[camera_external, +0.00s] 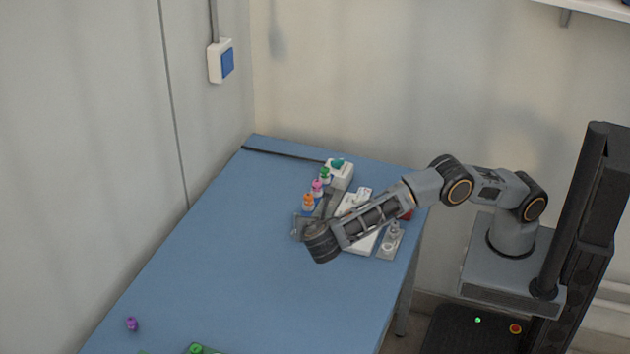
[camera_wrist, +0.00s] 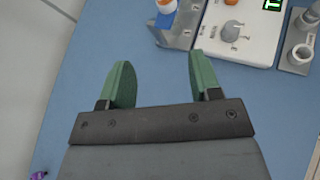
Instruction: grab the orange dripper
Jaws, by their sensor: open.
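The orange dripper (camera_external: 308,201) stands upright in a grey metal rack on the blue table, nearest the camera in a row with a pink dripper (camera_external: 317,187) and a green one (camera_external: 325,174). In the wrist view, the orange dripper (camera_wrist: 167,6) shows at the top edge, partly cut off, over the grey rack (camera_wrist: 180,30). My gripper (camera_wrist: 160,66) is open with its green fingers apart, and only bare blue table shows between them. The dripper is beyond the fingertips, not touched. In the external view my arm's end hides the fingers.
A white device with a knob (camera_wrist: 234,28) sits right of the rack, and a grey holder (camera_wrist: 297,50) beside it. A white box with a teal top (camera_external: 339,174) stands behind. A purple item (camera_external: 131,324) lies at the near left.

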